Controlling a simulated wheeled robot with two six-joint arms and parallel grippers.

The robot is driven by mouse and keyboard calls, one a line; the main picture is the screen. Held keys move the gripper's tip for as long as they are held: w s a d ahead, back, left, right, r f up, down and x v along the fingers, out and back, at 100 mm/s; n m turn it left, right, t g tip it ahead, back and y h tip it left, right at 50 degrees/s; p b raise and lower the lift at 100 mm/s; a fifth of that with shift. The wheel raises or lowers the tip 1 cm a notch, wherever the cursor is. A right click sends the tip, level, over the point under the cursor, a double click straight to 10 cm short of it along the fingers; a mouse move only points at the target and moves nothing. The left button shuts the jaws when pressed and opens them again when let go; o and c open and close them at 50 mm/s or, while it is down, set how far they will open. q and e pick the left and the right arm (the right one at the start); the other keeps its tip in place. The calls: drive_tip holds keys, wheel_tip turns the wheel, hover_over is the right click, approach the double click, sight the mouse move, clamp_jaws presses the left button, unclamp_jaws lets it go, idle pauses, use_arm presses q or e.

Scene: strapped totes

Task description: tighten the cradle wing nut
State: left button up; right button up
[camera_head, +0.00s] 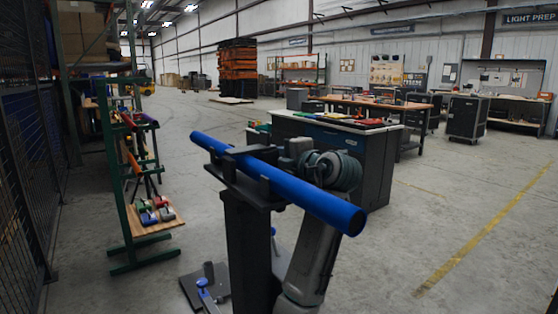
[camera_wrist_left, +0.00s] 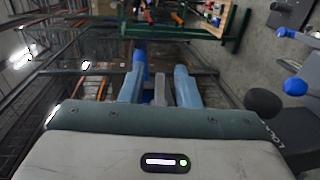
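A long blue tube (camera_head: 315,200) lies in a dark cradle (camera_head: 245,190) on top of a dark post (camera_head: 247,250), slanting from upper left to lower right. My left arm rises behind the tube, and its gripper (camera_head: 290,150) is at the cradle's far side, with fingertips hidden there. In the left wrist view the gripper (camera_wrist_left: 158,72) has two blue-grey fingers apart. A narrow grey piece (camera_wrist_left: 160,90) shows between them, with gaps on both sides. I cannot tell whether it is the wing nut. A bit of blue tube (camera_wrist_left: 139,58) shows beyond. My right gripper is out of view.
A green rack (camera_head: 130,190) with tools stands to the left, beside a dark mesh fence (camera_head: 25,200). A dark bench (camera_head: 375,160) with a pale top stands behind the cradle. Blue-handled clamps (camera_head: 203,285) sit on the post's base. The floor to the right is clear.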

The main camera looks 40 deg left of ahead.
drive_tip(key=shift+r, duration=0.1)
use_arm(q)
drive_tip(key=shift+s+d, duration=0.15)
drive_tip(key=shift+d, duration=0.35)
drive_tip(key=b+v, duration=0.1)
drive_tip(key=v, duration=0.8)
drive_tip(key=shift+d+r, duration=0.15)
drive_tip(key=shift+d, duration=0.2)
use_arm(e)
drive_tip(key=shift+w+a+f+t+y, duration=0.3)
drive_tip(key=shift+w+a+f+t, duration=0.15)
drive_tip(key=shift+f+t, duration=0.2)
use_arm(q)
drive_tip(key=shift+s, duration=0.1)
